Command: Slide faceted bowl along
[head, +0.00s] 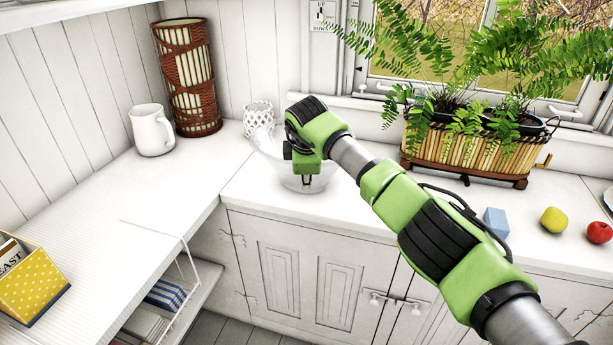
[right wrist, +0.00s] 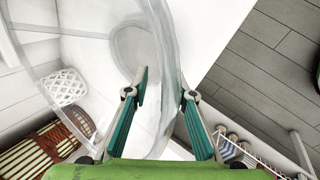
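The faceted bowl (head: 268,150) is clear glass and stands on the white counter near the inner corner. My right arm reaches over it from the right and hides part of it. My right gripper (head: 306,181) points down at the bowl's near right side. In the right wrist view the bowl's rim (right wrist: 168,45) runs between the two fingers of the right gripper (right wrist: 164,88), one finger on the inner side and one on the outer. The fingers stand apart, with a gap beside the glass. My left gripper is not in view.
A white lattice cup (head: 257,117) stands close behind the bowl. A white jug (head: 151,130) and a wicker lamp (head: 188,80) are to the left. A planter (head: 470,152), blue block (head: 495,221), yellow fruit (head: 553,219) and red apple (head: 599,232) are to the right. The left counter is mostly clear.

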